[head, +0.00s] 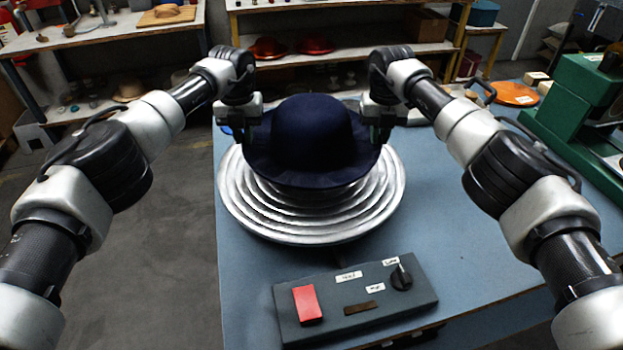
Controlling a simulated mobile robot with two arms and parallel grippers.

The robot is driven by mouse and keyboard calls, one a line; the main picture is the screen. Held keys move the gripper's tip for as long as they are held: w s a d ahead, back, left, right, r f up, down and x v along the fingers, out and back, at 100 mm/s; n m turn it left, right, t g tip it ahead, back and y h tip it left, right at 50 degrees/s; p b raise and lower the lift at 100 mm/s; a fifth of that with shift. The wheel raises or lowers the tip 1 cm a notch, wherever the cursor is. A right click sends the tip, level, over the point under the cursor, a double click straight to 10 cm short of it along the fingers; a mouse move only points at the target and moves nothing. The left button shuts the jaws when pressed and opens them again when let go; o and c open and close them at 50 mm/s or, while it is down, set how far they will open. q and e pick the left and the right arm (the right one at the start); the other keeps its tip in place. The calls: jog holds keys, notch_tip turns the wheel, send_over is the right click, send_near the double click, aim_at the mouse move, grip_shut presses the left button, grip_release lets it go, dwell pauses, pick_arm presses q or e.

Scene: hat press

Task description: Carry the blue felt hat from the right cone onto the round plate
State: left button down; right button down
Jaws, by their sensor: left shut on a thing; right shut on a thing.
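The dark blue felt hat (311,130) is in the middle of the head view, crown up and brim roughly level. It is over the silver round plate (238,207), which has stepped rings; I cannot tell whether the brim touches the plate. My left gripper (246,133) is shut on the left side of the brim. My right gripper (377,131) is shut on the right side of the brim. The fingertips are partly hidden against the dark felt. The hat hides the middle and back of the plate. I cannot make out the right cone.
A control box (354,296) with a red button and a black knob is at the front of the blue table (462,240). A green machine (575,100) stands at the right. An orange disc (514,94) lies behind. Shelves with red hats (315,45) are at the back.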

aim_at(247, 153)
pick_arm(q)
jog(key=shift+f, duration=0.45)
pick_arm(e)
jog(key=shift+f, duration=0.4)
pick_arm(q)
jog(key=shift+s+r, duration=0.1)
jog(key=shift+r, duration=0.05)
pick_arm(e)
jog(key=shift+s+r, duration=0.1)
jog(key=shift+r, duration=0.05)
jog(key=shift+f, duration=0.2)
